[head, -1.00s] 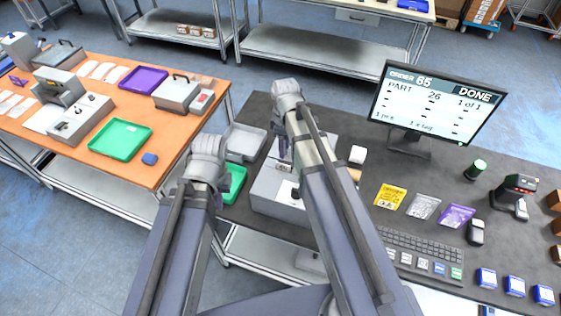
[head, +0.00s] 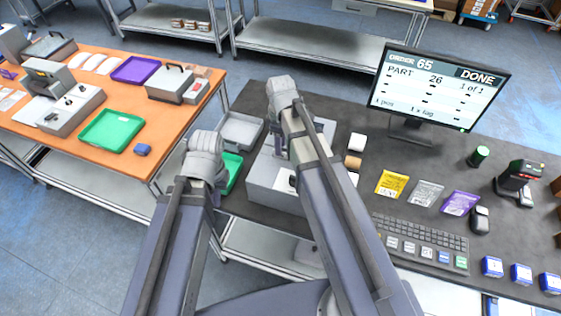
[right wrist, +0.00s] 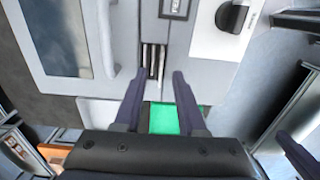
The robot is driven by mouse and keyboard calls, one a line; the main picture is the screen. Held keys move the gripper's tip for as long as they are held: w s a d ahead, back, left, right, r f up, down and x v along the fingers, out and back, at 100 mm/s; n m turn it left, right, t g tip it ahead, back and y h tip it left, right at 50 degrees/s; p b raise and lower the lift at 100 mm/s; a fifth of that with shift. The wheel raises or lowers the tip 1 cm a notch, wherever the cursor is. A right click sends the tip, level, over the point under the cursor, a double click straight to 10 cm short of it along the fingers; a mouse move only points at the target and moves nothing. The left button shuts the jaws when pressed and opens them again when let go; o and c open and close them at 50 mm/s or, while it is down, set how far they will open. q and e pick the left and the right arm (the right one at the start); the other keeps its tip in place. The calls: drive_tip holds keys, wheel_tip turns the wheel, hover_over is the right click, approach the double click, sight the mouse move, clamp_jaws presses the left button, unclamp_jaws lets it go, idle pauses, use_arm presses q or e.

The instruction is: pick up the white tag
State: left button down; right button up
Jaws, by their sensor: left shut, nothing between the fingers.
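I cannot clearly make out a white tag in either view. The grey boxy machine (head: 268,184) stands on the dark table in the head view, partly hidden by my right arm. In the right wrist view the machine (right wrist: 195,62) has a dark slot with narrow pale strips (right wrist: 153,58); whether one is the tag I cannot tell. My right gripper (right wrist: 157,85) is open, its fingertips just below the slot, with nothing seen held. My left gripper (head: 216,198) is shut and empty near the green tray at the table's left edge, mostly hidden by its wrist.
A green tray (head: 233,160) and a grey tray (head: 240,131) lie left of the machine. A white roll (head: 357,141) and a tan roll (head: 353,162) stand right of it. The monitor (head: 438,90), pouches, keyboard (head: 420,232) and scanner (head: 516,183) are further right.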

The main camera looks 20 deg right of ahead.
sight(281, 158)
wheel_tip(281, 158, down, 3)
drive_tip(key=shift+b, duration=1)
use_arm(q)
wheel_tip(281, 158, down, 3)
drive_tip(key=shift+r, duration=0.1)
use_arm(e)
drive_tip(key=shift+r, duration=0.1)
drive_tip(key=shift+c, duration=0.2)
clamp_jaws()
